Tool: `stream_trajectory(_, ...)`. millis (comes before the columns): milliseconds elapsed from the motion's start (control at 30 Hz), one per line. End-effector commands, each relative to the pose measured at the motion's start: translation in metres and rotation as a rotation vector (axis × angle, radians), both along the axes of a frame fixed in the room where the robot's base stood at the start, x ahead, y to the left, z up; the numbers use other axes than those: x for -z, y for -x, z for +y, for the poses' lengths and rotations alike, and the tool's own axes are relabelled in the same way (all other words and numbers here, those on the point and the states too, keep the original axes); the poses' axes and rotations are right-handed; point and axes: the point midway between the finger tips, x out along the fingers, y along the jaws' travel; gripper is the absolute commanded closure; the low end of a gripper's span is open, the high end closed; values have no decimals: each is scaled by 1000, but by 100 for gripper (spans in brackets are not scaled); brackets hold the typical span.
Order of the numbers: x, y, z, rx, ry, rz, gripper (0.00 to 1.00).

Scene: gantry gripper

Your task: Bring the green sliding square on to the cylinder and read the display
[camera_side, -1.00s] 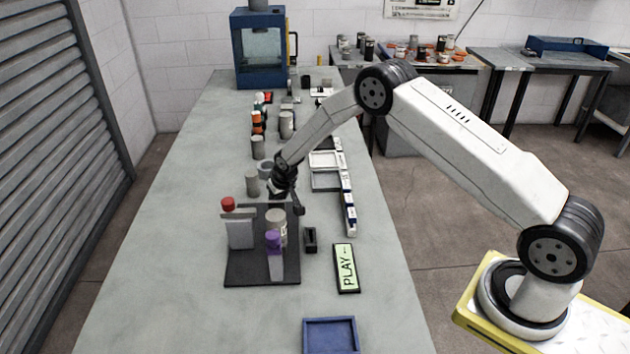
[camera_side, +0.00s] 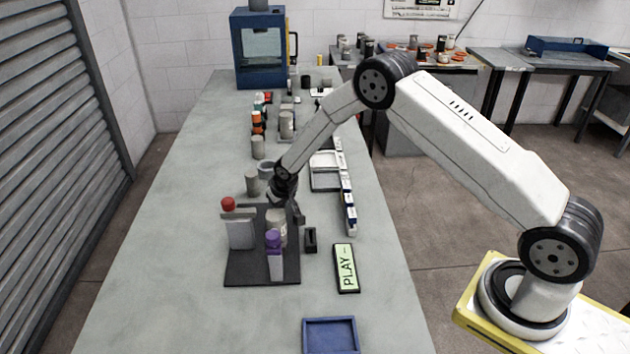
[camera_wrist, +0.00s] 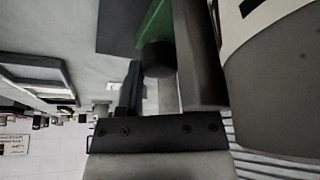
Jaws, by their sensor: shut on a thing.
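A dark baseplate (camera_side: 250,272) carries a red-topped grey block (camera_side: 240,232), a purple-topped block (camera_side: 275,258) and a pale cylinder (camera_side: 277,222) standing between them. My gripper (camera_side: 298,212) is low at the far side of the plate, close behind the cylinder. In the wrist view, the green sliding square (camera_wrist: 154,22) is partly seen with a dark knob end between my fingers, and my gripper is shut on it. The cylinder fills the right of that view (camera_wrist: 280,90). The green square is hidden in the side view.
A small black block (camera_side: 310,239) stands between the baseplate and the display. An empty blue tray (camera_side: 331,337) lies at the near edge. Several grey cylinders, such as one (camera_side: 252,181), stand behind my gripper. The left side of the bench is clear.

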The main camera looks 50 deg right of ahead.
Motion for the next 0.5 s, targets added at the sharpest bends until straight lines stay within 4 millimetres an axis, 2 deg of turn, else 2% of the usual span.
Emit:
stream_trajectory(333,0,2,3,0,-1,-1,100)
stream_trajectory(367,0,2,3,0,-1,-1,48)
stream_trajectory(433,0,2,3,0,-1,-1,25)
stream_trajectory(467,0,2,3,0,-1,-1,19)
stream_trajectory(500,0,2,3,0,-1,-1,19)
